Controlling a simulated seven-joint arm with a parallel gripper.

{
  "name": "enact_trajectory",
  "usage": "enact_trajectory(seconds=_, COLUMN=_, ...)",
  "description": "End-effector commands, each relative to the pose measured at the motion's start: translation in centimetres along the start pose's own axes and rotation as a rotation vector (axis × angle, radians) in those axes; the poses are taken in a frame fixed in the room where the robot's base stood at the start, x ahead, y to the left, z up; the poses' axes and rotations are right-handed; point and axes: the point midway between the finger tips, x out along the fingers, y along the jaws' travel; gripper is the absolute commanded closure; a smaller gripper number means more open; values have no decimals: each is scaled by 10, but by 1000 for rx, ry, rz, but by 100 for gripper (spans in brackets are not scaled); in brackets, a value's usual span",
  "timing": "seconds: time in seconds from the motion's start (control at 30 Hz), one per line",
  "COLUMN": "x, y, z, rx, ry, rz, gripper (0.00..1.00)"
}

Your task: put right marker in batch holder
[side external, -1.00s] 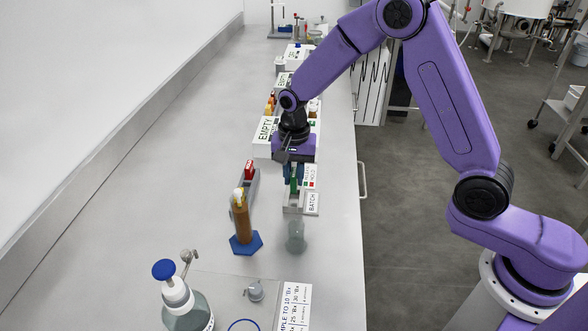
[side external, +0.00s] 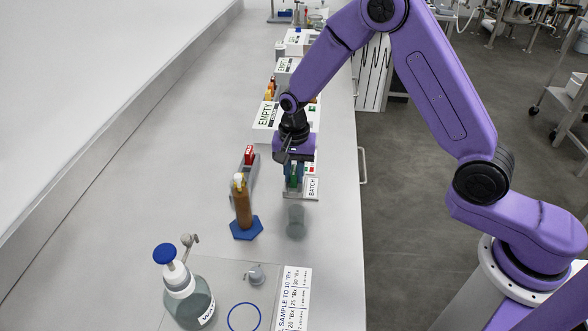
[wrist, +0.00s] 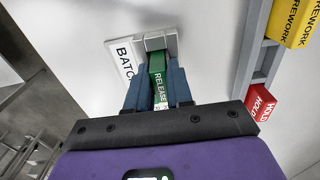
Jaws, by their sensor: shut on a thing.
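My gripper (side external: 294,178) is shut on a green marker (wrist: 158,78) lettered RELEASE. In the wrist view, the marker stands between the two blue-grey fingers. The small grey batch holder (wrist: 171,42), with its white BATCH label (wrist: 124,58), is directly at the marker's far end. In the side external view, the green marker (side external: 294,183) is low at the batch holder (side external: 300,196), beside the BATCH label (side external: 313,187). The fingers partly hide the holder, so I cannot tell whether the marker is seated in it.
A grey rack (wrist: 247,70) holds a red HOLD marker (wrist: 262,103) and a yellow REWORK marker (wrist: 293,20). An amber cylinder (side external: 242,208) on a blue base and a small clear beaker (side external: 296,222) stand nearer the camera. White EMPTY boxes (side external: 268,118) stand behind my gripper.

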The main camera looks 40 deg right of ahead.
Motion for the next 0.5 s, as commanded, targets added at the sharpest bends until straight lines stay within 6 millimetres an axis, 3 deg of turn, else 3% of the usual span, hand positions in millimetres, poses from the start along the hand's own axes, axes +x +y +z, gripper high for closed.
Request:
enact_trajectory(seconds=0.23, x=0, y=0, z=0, rx=0, ry=0, rz=0, gripper=100)
enact_trajectory(seconds=0.27, x=0, y=0, z=0, rx=0, ry=0, rz=0, gripper=73)
enact_trajectory(seconds=0.33, x=0, y=0, z=0, rx=0, ry=0, rz=0, gripper=50)
enact_trajectory(seconds=0.5, x=0, y=0, z=0, rx=0, ry=0, rz=0, gripper=50)
